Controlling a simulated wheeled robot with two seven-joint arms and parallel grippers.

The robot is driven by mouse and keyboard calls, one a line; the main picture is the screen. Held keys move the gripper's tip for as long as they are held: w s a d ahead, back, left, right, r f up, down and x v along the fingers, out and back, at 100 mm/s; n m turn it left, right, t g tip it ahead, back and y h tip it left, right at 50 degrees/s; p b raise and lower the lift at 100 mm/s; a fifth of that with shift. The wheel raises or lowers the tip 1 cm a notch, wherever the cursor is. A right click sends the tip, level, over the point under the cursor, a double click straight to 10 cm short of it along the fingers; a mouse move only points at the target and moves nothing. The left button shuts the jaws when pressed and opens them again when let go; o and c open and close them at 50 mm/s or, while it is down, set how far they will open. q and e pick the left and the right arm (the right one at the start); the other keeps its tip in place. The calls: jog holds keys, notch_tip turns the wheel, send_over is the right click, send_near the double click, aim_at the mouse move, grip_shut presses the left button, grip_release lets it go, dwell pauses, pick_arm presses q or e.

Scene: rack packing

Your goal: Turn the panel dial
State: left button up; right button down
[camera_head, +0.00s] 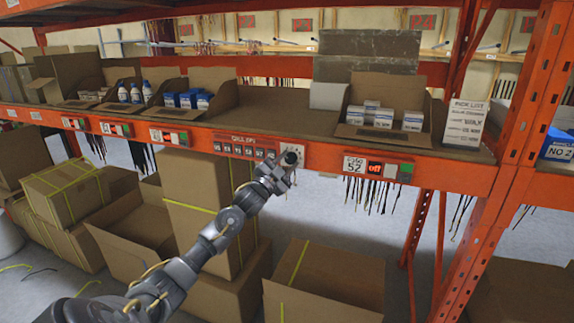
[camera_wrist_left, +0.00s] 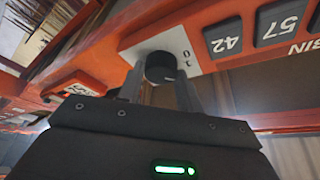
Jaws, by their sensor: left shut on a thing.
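The panel dial (camera_head: 290,159) is a dark round knob on a pale plate (camera_head: 292,152), mounted on the front of the orange shelf beam. In the left wrist view the black dial (camera_wrist_left: 160,68) stands between my two fingers, and the white plate (camera_wrist_left: 168,42) behind it carries small dark marks. My left gripper (camera_head: 285,168) reaches up to the beam and is shut on the dial; it also shows in the left wrist view (camera_wrist_left: 158,88). The fingers hide part of the dial. My right gripper is in neither view.
A row of number keys (camera_head: 240,150) sits left of the dial on the beam. A display reading "off" (camera_head: 375,167) is to the right. Cardboard boxes (camera_head: 200,200) fill the floor below.

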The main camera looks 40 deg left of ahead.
pick_arm(q)
jog(key=m+h, duration=0.1)
jog(key=m, duration=0.1)
jog(key=m+g, duration=0.1)
jog(key=m, duration=0.2)
jog(key=shift+a+r+g+h, duration=0.15)
jog(key=shift+g+h, duration=0.15)
jog(key=shift+h, duration=0.1)
jog(key=shift+m+g+h+b, duration=0.35)
jog(key=shift+m+g, duration=0.45)
jog(key=shift+m, duration=1.8)
jog(key=o, duration=1)
jog(key=shift+s, duration=0.1)
